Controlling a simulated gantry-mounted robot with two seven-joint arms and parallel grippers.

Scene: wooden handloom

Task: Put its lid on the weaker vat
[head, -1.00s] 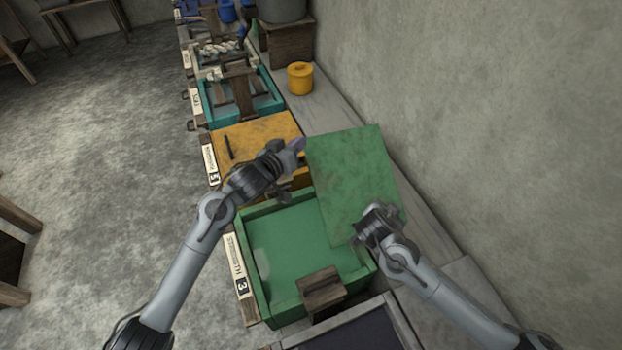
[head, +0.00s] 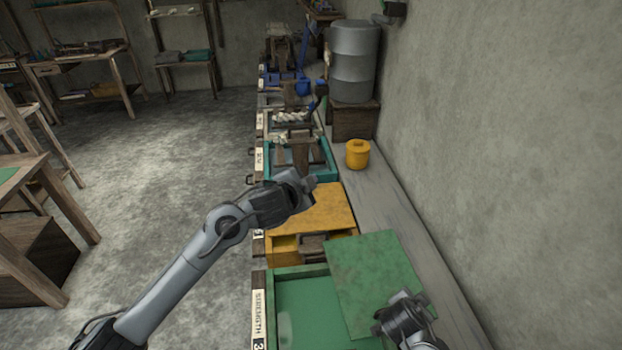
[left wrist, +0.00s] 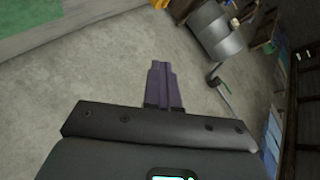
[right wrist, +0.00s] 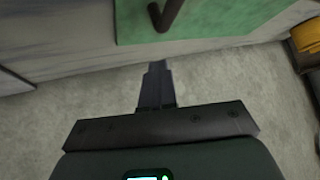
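The green vat (head: 262,300) is open at the bottom of the head view, with green liquid inside. Its flat green lid (head: 372,275) lies askew over its right far part and the ledge. Beyond it, the yellow vat (head: 285,246) has a yellow lid (head: 325,208) over its far part. My left gripper (head: 309,183) is above the yellow lid's far edge; its fingers look shut and empty in the left wrist view (left wrist: 164,82). My right gripper (head: 416,300) is by the green lid's near right edge. In the right wrist view its fingers (right wrist: 156,82) look shut, apart from a brown handle (right wrist: 165,14).
A strength plate (head: 259,312) marked 3 is beside the green vat. A teal vat (head: 328,160) and more vats stand farther along the row. A yellow pot (head: 357,154) sits on the ledge (head: 385,190) along the wall. Open floor (head: 150,170) lies left.

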